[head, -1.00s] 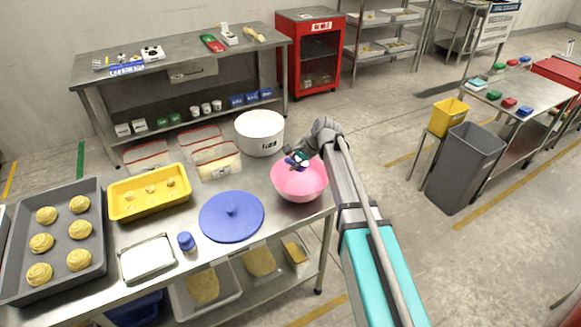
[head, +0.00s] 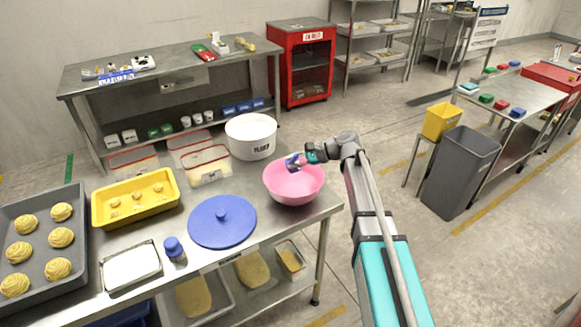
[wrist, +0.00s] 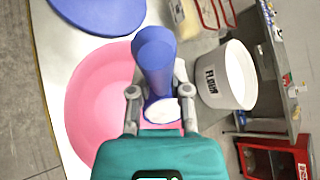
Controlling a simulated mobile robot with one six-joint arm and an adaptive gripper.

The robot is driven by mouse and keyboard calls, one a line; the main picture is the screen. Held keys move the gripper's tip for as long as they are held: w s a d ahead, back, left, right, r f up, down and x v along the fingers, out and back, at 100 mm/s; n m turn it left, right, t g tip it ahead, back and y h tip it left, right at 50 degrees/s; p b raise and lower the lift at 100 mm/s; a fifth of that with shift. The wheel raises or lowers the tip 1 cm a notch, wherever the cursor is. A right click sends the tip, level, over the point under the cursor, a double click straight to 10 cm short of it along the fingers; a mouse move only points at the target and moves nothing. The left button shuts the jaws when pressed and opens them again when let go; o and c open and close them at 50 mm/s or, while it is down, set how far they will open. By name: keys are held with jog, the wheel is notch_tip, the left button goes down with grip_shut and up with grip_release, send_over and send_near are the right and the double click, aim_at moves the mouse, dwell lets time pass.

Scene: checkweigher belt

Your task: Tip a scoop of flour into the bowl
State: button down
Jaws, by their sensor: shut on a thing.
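The pink bowl (head: 296,190) stands at the right end of the steel table, and it fills the left of the wrist view (wrist: 88,100). My gripper (head: 304,160) is shut on a blue scoop (head: 291,163) at the bowl's far rim. In the wrist view the scoop (wrist: 155,62) sits between the fingers of my gripper (wrist: 160,93), over the bowl's edge. A white patch (wrist: 163,111) at the scoop's near end looks like flour; I cannot tell how much the scoop holds. The white flour tub (head: 250,138) stands behind the bowl, and its inside shows little.
A blue lid (head: 222,222) lies left of the bowl, with a blue-capped jar (head: 174,249) beside it. A yellow tray (head: 135,203), clear containers (head: 207,167) and a baking tray of buns (head: 78,225) crowd the left.

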jog(key=d+y+b, duration=0.1)
jog(key=y+b, duration=0.1)
jog(key=b, duration=0.2)
jog(key=shift+w+d+y, duration=0.1)
jog(key=shift+y, duration=0.3)
jog(key=shift+d, duration=0.1)
jog(key=shift+r, duration=0.1)
dwell(0.8)
jog(key=shift+s+a+g+h+p, duration=0.2)
jog(key=shift+a+g+h+p, duration=0.15)
jog(key=shift+a+p, duration=0.45)
jog(key=shift+s+a+f+n+h+p, duration=0.1)
jog(key=shift+s+a+n+h+p, duration=0.3)
jog(key=shift+n+h+p, duration=1.3)
jog(key=shift+s+a+f+n+h+p, duration=0.15)
jog(key=shift+a+n+h+p, duration=0.45)
jog(key=shift+h+p, duration=2.05)
jog(key=shift+s+a+f+n+h+p, duration=0.1)
jog(key=shift+s+a+n+h+p, duration=0.25)
jog(key=shift+n+h+p, duration=1.35)
jog(key=shift+m+h+p, duration=0.4)
jog(key=shift+m+h, duration=0.1)
